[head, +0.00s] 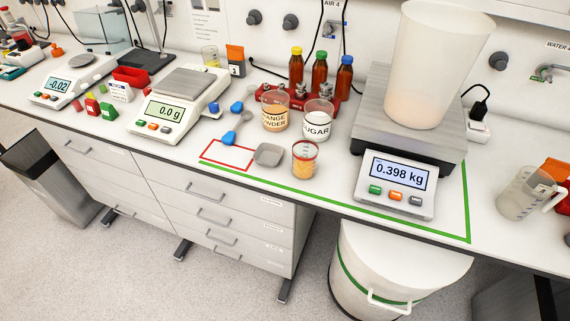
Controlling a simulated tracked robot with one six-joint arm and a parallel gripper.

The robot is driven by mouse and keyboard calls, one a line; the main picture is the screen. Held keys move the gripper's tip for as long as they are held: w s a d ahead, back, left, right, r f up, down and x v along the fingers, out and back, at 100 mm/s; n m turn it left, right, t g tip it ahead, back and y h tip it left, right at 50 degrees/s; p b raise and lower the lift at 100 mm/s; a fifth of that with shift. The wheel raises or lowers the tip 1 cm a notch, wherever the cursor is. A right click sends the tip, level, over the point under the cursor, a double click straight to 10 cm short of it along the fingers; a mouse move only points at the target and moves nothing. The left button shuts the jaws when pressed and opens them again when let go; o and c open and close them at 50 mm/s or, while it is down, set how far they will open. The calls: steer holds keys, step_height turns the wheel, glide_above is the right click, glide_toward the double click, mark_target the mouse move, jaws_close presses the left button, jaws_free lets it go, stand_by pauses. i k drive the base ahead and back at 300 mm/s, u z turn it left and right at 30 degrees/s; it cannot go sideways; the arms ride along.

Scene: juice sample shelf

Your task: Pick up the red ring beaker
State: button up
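The red ring beaker (305,161) stands upright on the white bench near its front edge. It is a small clear beaker with a red ring near its rim and orange contents. A grey shallow dish (268,155) lies just to its left. The orange powder jar (275,112) and the sugar jar (317,121) stand behind it. My gripper is not in view.
A large scale (396,183) reading 0.398 kg carries a tall translucent container (434,70) to the right. A blue scoop (236,128) lies behind the red-outlined rectangle (227,154). A smaller scale (174,115) stands left. A white lidded bin (397,262) is below the bench.

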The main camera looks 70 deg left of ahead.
mark_target(305, 151)
steer(key=u, duration=0.05)
steer(key=k, duration=1.5)
steer(key=u, duration=2.25)
steer(key=i, duration=1)
